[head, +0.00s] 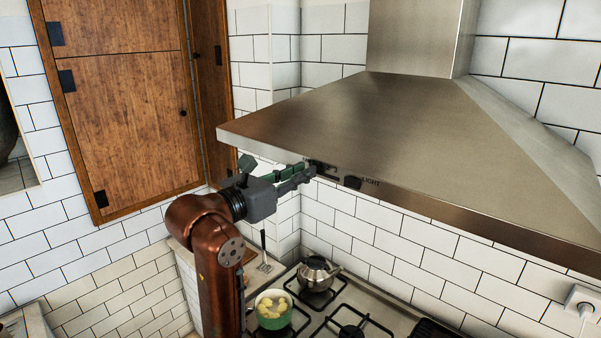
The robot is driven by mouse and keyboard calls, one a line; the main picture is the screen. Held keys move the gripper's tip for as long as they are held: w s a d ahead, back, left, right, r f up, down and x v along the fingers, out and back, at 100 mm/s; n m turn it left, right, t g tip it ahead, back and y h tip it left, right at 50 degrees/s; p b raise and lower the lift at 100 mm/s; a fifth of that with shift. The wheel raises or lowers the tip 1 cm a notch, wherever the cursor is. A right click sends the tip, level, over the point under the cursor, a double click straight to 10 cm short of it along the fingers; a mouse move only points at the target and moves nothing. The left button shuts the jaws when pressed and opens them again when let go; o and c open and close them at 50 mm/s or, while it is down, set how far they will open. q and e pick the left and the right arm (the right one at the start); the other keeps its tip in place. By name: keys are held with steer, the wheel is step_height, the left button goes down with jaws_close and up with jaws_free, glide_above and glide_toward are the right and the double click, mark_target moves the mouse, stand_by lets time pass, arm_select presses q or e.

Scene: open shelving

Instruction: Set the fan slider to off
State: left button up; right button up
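The range hood (390,130) has a control strip on its lower front edge. A dark slider knob (318,167) sits toward the left of the strip. Its label is mostly hidden by my gripper, so I cannot read it as the fan's. A second dark knob (353,182) sits to its right, beside the word LIGHT.
Below the hood is a gas stove with a green pot of yellowish food (272,308) and a lidded metal pot (316,273). A wooden cabinet (130,120) is on the left wall. A plug socket (580,298) is at lower right.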

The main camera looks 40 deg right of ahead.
steer(key=v, duration=1.2)
